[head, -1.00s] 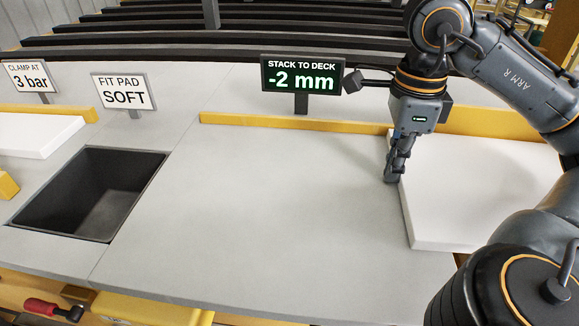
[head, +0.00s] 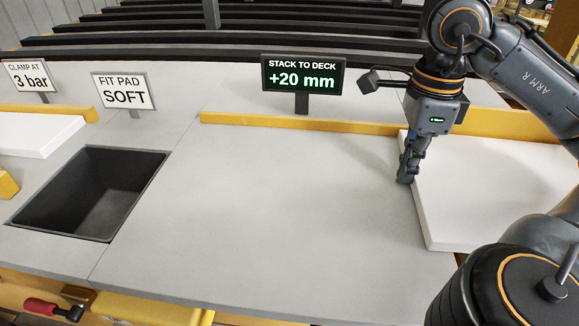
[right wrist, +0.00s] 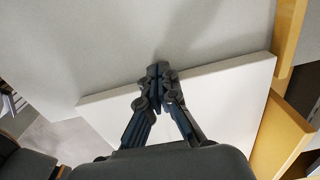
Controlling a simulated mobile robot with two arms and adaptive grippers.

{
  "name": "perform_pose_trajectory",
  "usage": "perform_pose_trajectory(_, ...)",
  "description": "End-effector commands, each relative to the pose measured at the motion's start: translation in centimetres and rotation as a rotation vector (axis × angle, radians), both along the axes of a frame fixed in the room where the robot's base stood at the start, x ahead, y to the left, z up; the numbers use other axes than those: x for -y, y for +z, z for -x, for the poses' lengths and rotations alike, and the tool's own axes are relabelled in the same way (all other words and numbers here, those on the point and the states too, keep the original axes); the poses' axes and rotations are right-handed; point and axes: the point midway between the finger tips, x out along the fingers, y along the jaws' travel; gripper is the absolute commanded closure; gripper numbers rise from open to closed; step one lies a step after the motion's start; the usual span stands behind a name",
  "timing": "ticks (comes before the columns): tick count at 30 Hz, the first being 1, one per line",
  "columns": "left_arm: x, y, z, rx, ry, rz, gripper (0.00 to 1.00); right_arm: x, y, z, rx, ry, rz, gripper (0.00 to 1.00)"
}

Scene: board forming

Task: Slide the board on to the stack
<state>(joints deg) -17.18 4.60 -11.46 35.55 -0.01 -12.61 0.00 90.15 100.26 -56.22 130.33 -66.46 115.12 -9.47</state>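A white board (head: 500,190) lies at the right of the grey deck (head: 270,200); it also shows in the right wrist view (right wrist: 215,95). My right gripper (head: 404,181) is at the board's left edge, fingers pointing down. In the right wrist view the fingertips (right wrist: 160,70) are together, just past the board's edge, over the grey deck, with no board between them. Contact with the edge looks likely but is not certain. A sign (head: 302,76) reads "STACK TO DECK +20 mm". My left gripper is out of view.
A yellow fence (head: 300,123) runs along the deck's back. A dark open recess (head: 90,192) lies at the left, with another white board (head: 30,138) behind it. Signs read "CLAMP AT 3 bar" (head: 30,76) and "FIT PAD SOFT" (head: 123,91). The middle deck is clear.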

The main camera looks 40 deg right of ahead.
Motion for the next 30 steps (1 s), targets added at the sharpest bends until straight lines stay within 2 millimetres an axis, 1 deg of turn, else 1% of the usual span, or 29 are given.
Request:
perform_pose_trajectory(23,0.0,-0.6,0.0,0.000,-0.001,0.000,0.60,2.3,-0.1,2.4,-0.006,-0.005,0.001,1.00)
perform_pose_trajectory(30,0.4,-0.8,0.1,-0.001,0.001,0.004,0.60,3.0,-0.1,3.0,-0.005,-0.004,0.002,1.00)
